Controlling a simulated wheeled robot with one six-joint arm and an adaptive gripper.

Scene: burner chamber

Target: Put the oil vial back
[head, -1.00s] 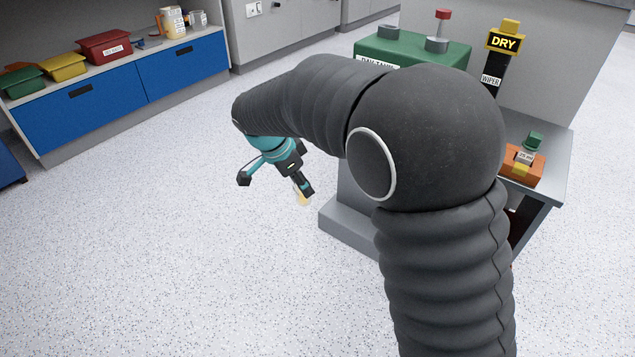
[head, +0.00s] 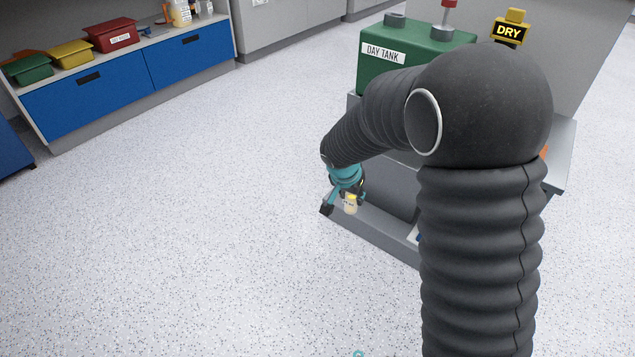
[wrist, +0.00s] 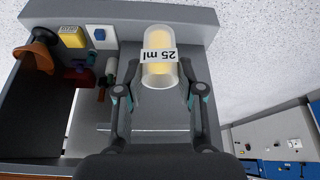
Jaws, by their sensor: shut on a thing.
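The oil vial (wrist: 158,68) is a clear cup with yellow oil in it and a white "25 ml" label, which reads upside down in the wrist view. My gripper (wrist: 158,82) is shut on it, one finger on each side. In the head view the vial (head: 350,204) shows small and pale below my gripper (head: 345,200), in front of the grey base of the bench. It is held clear of the floor. My arm hides much of the bench.
The green day tank (head: 415,60) stands on the bench, with a DRY sign (head: 510,32) behind. An orange item (head: 543,152) is mostly hidden by my arm. Small items, including a yellow box (wrist: 72,36), lie left in the wrist view. Open floor lies left.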

